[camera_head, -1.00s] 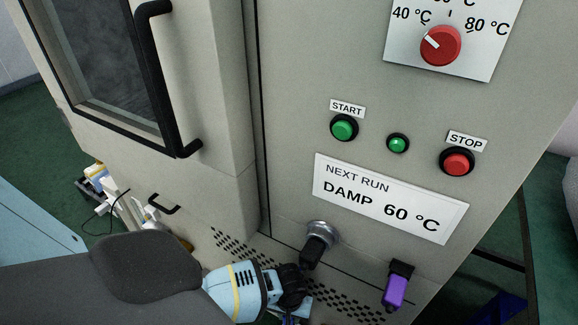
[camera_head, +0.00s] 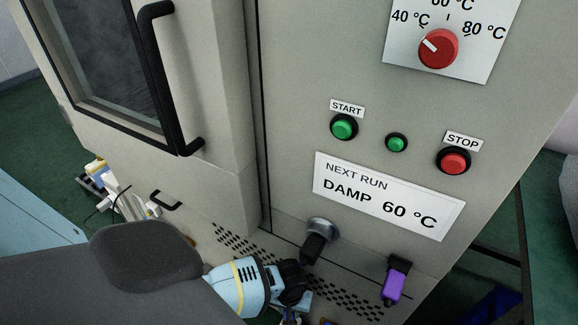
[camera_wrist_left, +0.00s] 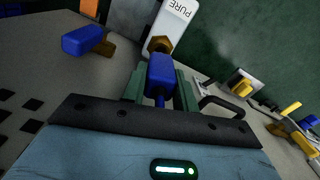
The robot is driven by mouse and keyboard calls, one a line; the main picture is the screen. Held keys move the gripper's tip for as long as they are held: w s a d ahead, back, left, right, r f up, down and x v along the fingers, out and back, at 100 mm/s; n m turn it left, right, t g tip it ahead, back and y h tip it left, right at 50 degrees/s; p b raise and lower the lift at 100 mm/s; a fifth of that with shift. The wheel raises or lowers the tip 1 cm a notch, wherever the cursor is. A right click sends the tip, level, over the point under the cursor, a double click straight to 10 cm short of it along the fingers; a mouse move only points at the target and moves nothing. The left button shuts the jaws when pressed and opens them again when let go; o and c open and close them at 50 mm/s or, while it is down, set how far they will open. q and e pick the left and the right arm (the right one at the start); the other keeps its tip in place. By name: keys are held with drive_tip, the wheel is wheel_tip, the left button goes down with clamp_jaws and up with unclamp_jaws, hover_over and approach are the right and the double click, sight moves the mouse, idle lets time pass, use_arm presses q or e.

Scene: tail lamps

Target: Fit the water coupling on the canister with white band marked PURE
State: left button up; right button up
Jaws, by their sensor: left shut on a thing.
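In the left wrist view, my left gripper (camera_wrist_left: 160,85) is shut on a blue coupling (camera_wrist_left: 160,72). The coupling points away from me at the brass fitting (camera_wrist_left: 159,45) of a canister with a white band marked PURE (camera_wrist_left: 175,18). The coupling's far end overlaps the fitting in the picture; I cannot tell whether they touch or are joined. In the head view, my left gripper (camera_head: 292,283) is low by the cabinet base, and what it holds is hardly visible. My right gripper is not in view.
A second blue piece with a brass end (camera_wrist_left: 88,40) is left of my gripper. A grey cabinet (camera_head: 290,60) fills the head view, with a dark round fitting (camera_head: 315,245) and a purple handle (camera_head: 395,285) low on it. Yellow and blue parts (camera_wrist_left: 295,125) lie at right.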

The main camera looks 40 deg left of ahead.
use_arm(q)
drive_tip(key=shift+f, duration=0.25)
drive_tip(key=shift+f+b, duration=0.75)
drive_tip(key=shift+f, duration=0.35)
drive_tip(key=shift+f, duration=0.15)
drive_tip(key=shift+p, duration=0.45)
idle(0.7)
drive_tip(key=shift+f, duration=0.2)
idle(0.4)
drive_tip(key=o, duration=1.2)
drive_tip(key=shift+c, duration=0.2)
drive_tip(key=shift+r, duration=0.1)
